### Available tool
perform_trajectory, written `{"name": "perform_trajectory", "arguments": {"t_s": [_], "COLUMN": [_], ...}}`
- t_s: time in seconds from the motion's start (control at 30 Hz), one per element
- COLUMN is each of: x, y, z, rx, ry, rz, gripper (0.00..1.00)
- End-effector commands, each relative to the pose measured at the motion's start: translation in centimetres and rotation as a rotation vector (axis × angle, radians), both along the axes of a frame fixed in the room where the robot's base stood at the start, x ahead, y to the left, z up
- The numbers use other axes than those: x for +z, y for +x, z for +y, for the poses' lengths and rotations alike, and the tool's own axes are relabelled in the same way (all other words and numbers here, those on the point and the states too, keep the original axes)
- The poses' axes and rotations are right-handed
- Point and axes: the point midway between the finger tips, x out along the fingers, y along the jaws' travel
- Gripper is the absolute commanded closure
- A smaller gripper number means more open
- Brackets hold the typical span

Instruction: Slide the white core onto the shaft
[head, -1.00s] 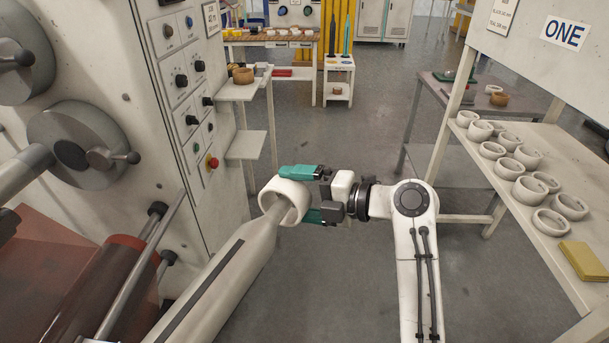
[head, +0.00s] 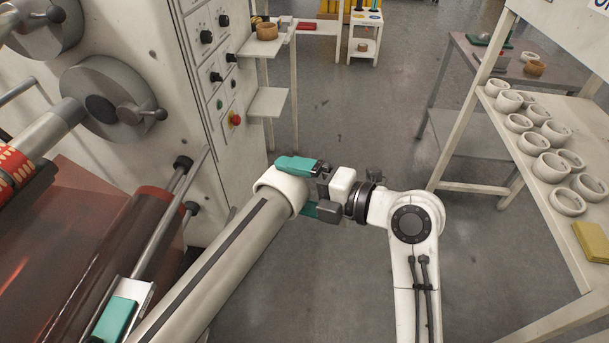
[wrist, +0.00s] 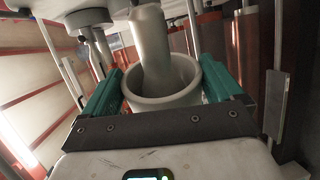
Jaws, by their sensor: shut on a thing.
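The white core (head: 296,194) is a thick ring at the free end of the grey shaft (head: 225,250), which runs up from the lower left with a dark strip along it. My gripper (head: 303,188), with teal fingers, is shut on the core from the right. In the head view the core surrounds the shaft's end. In the wrist view the shaft (wrist: 150,45) enters the opening of the core (wrist: 165,103), between the two teal fingers (wrist: 163,88). A gap shows inside the ring there. How far the shaft reaches inside is hidden.
The machine's control panel (head: 215,65) and a small shelf (head: 268,103) stand behind at left. A roller (head: 125,235) with red film lies left of the shaft. A shelf rack (head: 545,215) with several white cores stands right. Grey floor (head: 340,270) is open between.

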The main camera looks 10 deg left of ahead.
Motion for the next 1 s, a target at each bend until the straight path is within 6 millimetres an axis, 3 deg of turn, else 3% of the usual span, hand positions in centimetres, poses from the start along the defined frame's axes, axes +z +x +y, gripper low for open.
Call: {"name": "perform_trajectory", "arguments": {"t_s": [1.0], "x": [0.0], "y": [-8.5], "z": [3.8], "rx": [0.001], "ry": [0.001], "rz": [0.000], "gripper": [0.37]}}
